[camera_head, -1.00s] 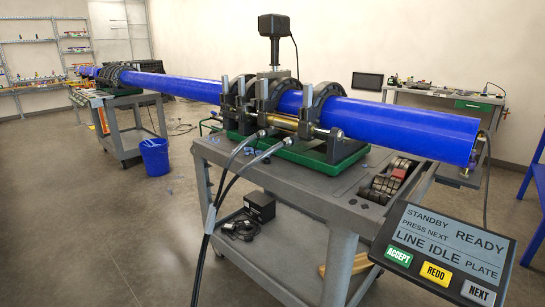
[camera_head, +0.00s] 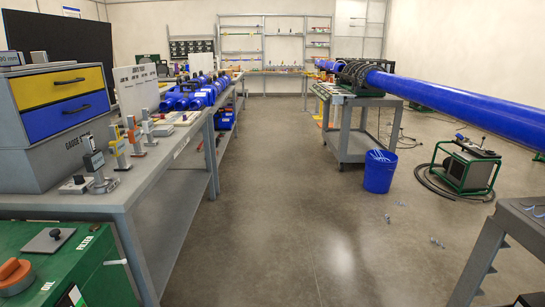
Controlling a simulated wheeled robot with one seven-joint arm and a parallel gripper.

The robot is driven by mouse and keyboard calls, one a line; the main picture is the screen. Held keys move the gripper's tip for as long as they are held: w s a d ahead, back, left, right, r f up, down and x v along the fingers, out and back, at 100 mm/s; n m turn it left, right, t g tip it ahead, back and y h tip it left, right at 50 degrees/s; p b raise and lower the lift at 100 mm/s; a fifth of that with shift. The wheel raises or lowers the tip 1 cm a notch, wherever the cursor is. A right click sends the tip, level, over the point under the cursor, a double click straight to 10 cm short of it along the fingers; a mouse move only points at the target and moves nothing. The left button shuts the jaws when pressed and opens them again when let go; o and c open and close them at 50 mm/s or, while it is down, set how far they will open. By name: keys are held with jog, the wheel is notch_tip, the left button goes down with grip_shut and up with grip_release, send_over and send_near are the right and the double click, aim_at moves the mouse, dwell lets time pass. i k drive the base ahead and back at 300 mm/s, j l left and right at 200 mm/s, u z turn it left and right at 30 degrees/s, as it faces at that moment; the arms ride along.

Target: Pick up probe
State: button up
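I cannot say for sure which thing is the probe. Several small upright instruments stand on the grey workbench (camera_head: 168,158) at the left, in front of a drawer unit. One is a grey gauge with a display head (camera_head: 94,162) on a round base. Beside it are an orange-tipped stand (camera_head: 134,135) and a similar thin stand (camera_head: 149,128). A small dark-topped block (camera_head: 76,184) lies near the bench's front edge. My gripper is not in view, so whether it is open or shut does not show.
A drawer unit with yellow and blue fronts (camera_head: 62,103) stands on the bench. A green cabinet (camera_head: 105,272) is at the lower left. A blue bucket (camera_head: 380,172), a wheeled cart (camera_head: 350,145) and a green-framed machine (camera_head: 466,170) stand to the right.

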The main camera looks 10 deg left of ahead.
aim_at(94, 159)
jog(key=i+j+u, duration=0.1)
jog(key=i+u, duration=0.25)
jog(key=i, duration=0.3)
jog(key=i+u, duration=0.3)
jog(key=i, duration=0.3)
jog(key=i+l+u, duration=0.35)
jog(key=i, duration=0.25)
jog(key=i+u, duration=0.25)
jog(key=i+l+u, duration=0.2)
jog(key=i, duration=0.25)
jog(key=i+l, duration=0.2)
jog(key=i, duration=0.15)
jog(key=i+l, duration=0.2)
jog(key=i, duration=0.2)
jog(key=i+u, duration=0.1)
jog(key=u, duration=0.65)
